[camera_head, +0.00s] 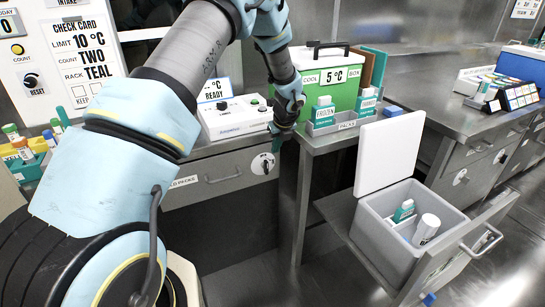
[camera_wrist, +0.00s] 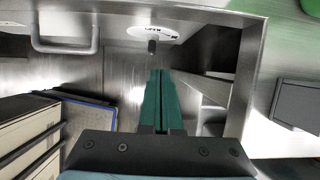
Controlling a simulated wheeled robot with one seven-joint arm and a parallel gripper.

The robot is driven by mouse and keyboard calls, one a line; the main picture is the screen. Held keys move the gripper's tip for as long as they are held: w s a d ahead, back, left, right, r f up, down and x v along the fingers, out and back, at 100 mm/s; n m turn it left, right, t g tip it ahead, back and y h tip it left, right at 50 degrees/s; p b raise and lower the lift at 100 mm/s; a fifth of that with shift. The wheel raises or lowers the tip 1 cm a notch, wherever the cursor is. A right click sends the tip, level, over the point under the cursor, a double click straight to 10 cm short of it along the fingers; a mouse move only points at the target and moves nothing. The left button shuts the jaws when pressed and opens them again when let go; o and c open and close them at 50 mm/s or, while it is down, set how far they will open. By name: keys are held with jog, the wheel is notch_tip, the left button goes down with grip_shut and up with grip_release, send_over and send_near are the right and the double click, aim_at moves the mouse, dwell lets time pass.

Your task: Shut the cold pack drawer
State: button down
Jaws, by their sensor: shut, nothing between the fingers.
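The cold pack drawer (camera_head: 225,178) is under the left counter in the head view, its label partly hidden by my arm. Its front looks about level with the cabinet, though I cannot tell if a small gap remains. It has a bar handle and a round white plate with a dark knob (camera_head: 264,166). In the wrist view the handle (camera_wrist: 65,45) and the plate (camera_wrist: 150,33) show at the top. My gripper (camera_head: 277,143) is at the drawer's right end, near the counter edge. In the wrist view its green fingers (camera_wrist: 162,75) are together, empty, pointing toward the plate.
A white device (camera_head: 235,118) stands on the counter above the drawer. A green cool box (camera_head: 335,85) and a packs rack (camera_head: 340,122) stand to the right. A grey open box (camera_head: 385,215) sits in a pulled-out drawer at the lower right, narrowing the floor there.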

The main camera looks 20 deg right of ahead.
jog(key=v, duration=0.3)
jog(key=m+t+y+b, duration=0.75)
jog(key=y+b, duration=0.65)
jog(key=b, duration=1.1)
send_near(227, 177)
notch_tip(227, 177, up, 3)
jog(key=s+m+g, duration=0.1)
jog(key=m, duration=0.1)
jog(key=shift+n, duration=0.25)
jog(key=x, duration=0.6)
jog(key=f+b+x, duration=0.1)
jog(key=x, duration=0.2)
jog(key=shift+s+a+r, duration=0.1)
jog(key=shift+s+a, duration=0.05)
jog(key=shift+a, duration=0.25)
jog(key=w, duration=0.3)
jog(key=shift+w+a+b, duration=0.1)
jog(key=shift+w+b, duration=0.05)
jog(key=shift+b, duration=0.15)
jog(key=shift+w+r, duration=0.1)
jog(key=shift+w, duration=0.25)
